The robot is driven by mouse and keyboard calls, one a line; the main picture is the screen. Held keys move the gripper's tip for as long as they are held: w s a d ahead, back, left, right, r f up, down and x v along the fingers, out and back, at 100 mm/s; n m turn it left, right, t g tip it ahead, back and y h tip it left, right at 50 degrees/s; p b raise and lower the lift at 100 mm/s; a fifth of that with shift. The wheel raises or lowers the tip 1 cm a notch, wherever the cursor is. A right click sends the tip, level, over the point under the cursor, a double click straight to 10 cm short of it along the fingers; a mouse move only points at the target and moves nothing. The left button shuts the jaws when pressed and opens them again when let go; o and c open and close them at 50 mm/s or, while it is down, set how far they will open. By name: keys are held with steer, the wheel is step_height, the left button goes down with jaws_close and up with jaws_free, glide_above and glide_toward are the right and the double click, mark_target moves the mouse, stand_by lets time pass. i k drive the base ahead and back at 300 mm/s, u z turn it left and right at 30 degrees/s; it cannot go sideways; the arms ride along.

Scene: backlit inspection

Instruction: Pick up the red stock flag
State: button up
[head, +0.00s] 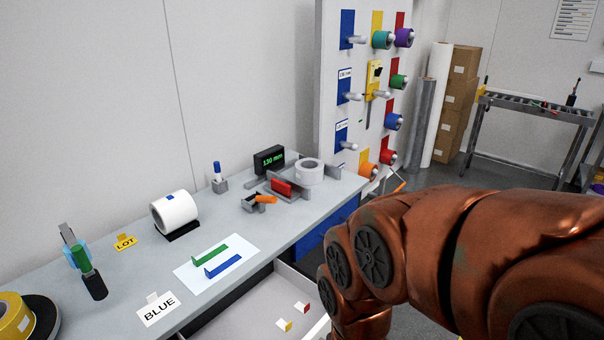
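A small flag with a red face and a white part (304,307) lies in the open drawer (255,315) below the bench front. It looks like the red stock flag. A similar small flag with a yellow face (286,325) lies just to its left and nearer. My copper-coloured arm fills the lower right, close to the drawer's right side. My gripper is out of view, so whether it holds anything does not show.
The grey bench (140,262) carries a white roll (175,212), a white sheet with green and blue strips (196,277), a BLUE card (160,308), a red block (283,188) and a display (269,160). A pegboard with coloured rolls (382,40) stands behind.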

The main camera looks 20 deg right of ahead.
mark_target(302, 305)
steer(key=k, duration=1.25)
steer(key=u, duration=0.95)
steer(key=i, duration=1.4)
steer(key=z, duration=0.6)
